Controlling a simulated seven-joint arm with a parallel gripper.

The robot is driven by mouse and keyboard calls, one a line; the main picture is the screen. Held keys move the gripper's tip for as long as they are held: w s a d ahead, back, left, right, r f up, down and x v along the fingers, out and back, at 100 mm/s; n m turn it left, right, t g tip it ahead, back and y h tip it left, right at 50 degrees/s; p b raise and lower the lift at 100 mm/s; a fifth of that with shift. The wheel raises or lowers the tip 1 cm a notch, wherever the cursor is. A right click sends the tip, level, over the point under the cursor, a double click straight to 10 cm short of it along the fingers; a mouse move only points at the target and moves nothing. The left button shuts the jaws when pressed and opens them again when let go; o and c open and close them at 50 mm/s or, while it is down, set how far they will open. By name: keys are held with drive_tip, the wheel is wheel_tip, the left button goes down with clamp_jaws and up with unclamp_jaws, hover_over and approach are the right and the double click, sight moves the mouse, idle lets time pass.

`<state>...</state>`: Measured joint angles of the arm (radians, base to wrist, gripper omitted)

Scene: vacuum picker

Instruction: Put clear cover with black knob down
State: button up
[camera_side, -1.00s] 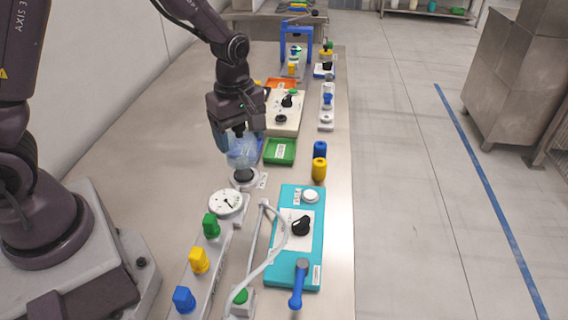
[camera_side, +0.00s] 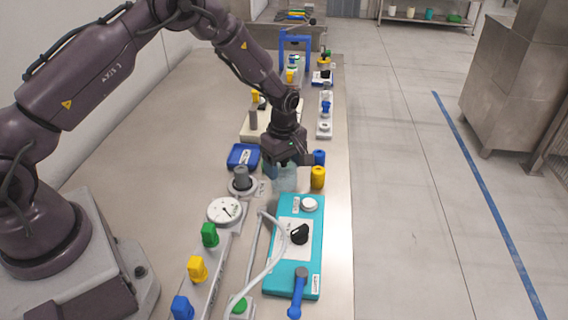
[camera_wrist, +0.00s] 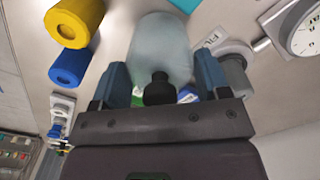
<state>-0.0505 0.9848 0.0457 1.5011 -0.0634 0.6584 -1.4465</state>
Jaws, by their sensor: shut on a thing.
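My gripper (camera_side: 286,160) is shut on the black knob (camera_wrist: 158,90) of the clear cover (camera_side: 284,178). In the wrist view the cover (camera_wrist: 162,48) is a pale, see-through cylinder that extends past my fingertips. In the side view it hangs below my gripper, behind the teal panel and left of the yellow cylinder. I cannot tell whether its rim touches the table. A grey cylinder on a round base (camera_side: 242,184) stands uncovered to its left; it also shows in the wrist view (camera_wrist: 234,72).
A yellow cylinder (camera_side: 318,177) and a blue cylinder (camera_side: 319,157) stand close on the right. A blue tray (camera_side: 243,156) lies left. The teal panel (camera_side: 284,270) and white gauge (camera_side: 225,211) are nearer the camera. A cable crosses the panel's left edge.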

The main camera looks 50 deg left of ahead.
drive_tip(key=shift+f, duration=0.15)
drive_tip(key=o, duration=0.9)
drive_tip(key=shift+o, duration=0.2)
wheel_tip(320, 180, up, 13)
drive_tip(key=shift+f, duration=0.15)
drive_tip(key=s+d+r+m+t, duration=0.3)
drive_tip(key=s+r+m, duration=0.75)
drive_tip(key=r, duration=0.55)
drive_tip(key=s+r+m+t, duration=0.2)
drive_tip(key=s+m, duration=0.5)
drive_tip(key=s, duration=0.9)
drive_tip(key=shift+s+d+r+t, duration=0.25)
drive_tip(key=shift+s+d+t, duration=0.05)
drive_tip(key=shift+s+d, duration=0.1)
